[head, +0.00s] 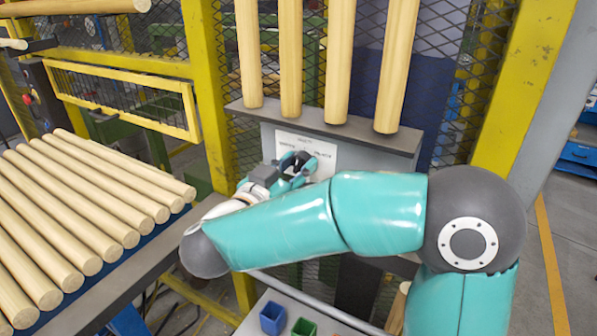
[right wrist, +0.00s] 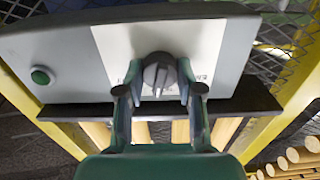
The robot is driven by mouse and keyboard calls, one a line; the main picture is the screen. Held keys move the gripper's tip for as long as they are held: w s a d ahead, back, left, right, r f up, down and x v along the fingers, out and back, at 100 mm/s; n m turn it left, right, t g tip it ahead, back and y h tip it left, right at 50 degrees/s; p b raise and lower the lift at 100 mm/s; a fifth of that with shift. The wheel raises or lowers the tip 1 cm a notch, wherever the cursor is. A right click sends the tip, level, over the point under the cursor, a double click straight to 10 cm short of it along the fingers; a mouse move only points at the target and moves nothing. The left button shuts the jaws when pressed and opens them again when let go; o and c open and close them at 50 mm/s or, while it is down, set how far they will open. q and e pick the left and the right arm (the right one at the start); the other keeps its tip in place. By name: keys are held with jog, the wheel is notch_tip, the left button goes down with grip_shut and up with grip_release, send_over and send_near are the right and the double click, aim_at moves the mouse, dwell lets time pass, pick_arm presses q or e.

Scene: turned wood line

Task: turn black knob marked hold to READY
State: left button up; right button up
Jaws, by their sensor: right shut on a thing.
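The black knob (right wrist: 160,73) sits on a white label plate (right wrist: 108,42) on a grey panel. In the right wrist view my right gripper (right wrist: 160,90) has its two fingers on either side of the knob, shut on it. The knob carries a light pointer line; the lettering around it is too small to read. In the head view the right gripper (head: 291,172) is at the white plate (head: 318,148), and the gripper hides most of the knob. My left gripper is not in view.
A green button (right wrist: 40,75) sits on the same panel. Wooden dowels (head: 290,60) stand on a ledge above the panel, and several lie on a rack (head: 90,290) at left. Yellow posts (head: 520,80) and mesh surround the panel. Blue and green bins (head: 272,318) are below.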

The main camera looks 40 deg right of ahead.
jog(key=m+b, duration=0.5)
jog(key=shift+a+f, duration=0.1)
jog(key=shift+f, duration=0.3)
jog(key=shift+r+m+b, duration=0.15)
jog(key=shift+m+b, duration=1.75)
jog(key=shift+m, duration=0.2)
jog(key=o, duration=1.1)
jog(key=shift+w+a+r, duration=0.1)
jog(key=shift+o, duration=0.2)
jog(key=shift+r, duration=0.1)
